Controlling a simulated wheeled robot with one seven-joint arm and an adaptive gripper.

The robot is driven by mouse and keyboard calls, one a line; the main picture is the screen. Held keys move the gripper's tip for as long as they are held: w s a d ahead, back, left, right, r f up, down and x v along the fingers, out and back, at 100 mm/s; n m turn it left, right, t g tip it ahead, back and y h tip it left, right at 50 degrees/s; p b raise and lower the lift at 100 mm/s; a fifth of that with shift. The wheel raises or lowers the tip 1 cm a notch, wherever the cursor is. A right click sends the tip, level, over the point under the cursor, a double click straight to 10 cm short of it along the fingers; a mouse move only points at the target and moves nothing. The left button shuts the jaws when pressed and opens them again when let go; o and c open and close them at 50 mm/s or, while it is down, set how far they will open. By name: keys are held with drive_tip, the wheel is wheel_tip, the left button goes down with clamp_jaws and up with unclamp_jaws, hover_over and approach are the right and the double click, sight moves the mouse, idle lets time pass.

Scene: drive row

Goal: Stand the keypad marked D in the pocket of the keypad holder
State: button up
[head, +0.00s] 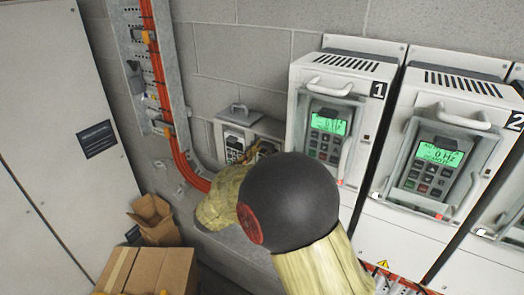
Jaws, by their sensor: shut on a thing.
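The keypad holder (268,125) is a pale grey box on the ledge against the block wall, left of the drive marked 1. My gripper (247,157) is at the front of the holder, mostly hidden behind my own arm, and is shut on a keypad. I cannot read a letter on it, nor tell whether its lower end is inside a pocket. Dark rounded shapes show at the holder's right part.
Drive 1 (346,90) and drive 2 (450,100), with lit green displays, stand close on the right. Orange cables (160,90) run down a metal tray on the left. Cardboard boxes (150,268) lie below, and a grey cabinet (50,130) stands at far left.

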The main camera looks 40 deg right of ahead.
wheel_tip(320, 180, down, 2)
drive_tip(key=shift+f+b, duration=0.2)
drive_tip(key=shift+b, duration=0.65)
drive_tip(key=o, duration=1.2)
drive_tip(key=shift+c, duration=0.2)
drive_tip(key=v, duration=1.2)
